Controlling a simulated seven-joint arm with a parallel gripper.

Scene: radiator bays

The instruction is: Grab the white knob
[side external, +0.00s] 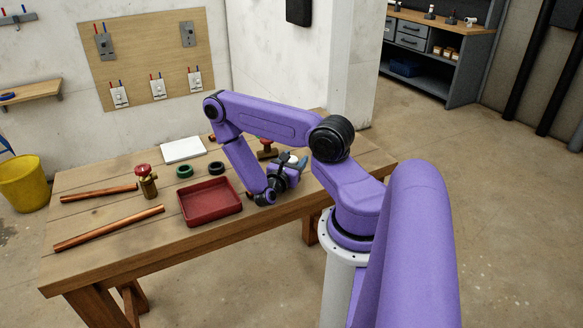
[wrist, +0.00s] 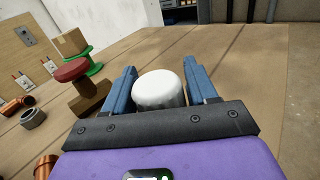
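The white knob (wrist: 158,90) is a short, upright, rounded cylinder in the middle of the wrist view. My gripper (wrist: 160,82) is open, with one blue finger on either side of the knob and a visible gap on each side. The knob's base is hidden behind the dark gripper bar. In the side view, my gripper (side external: 295,164) is low over the right part of the wooden table, and a small white bit of the knob (side external: 293,159) shows by the fingers.
A red tray (side external: 210,203), copper pipes (side external: 108,228), a brass valve (side external: 148,187) and dark rings (side external: 216,167) lie farther left. The table right of the knob looks clear.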

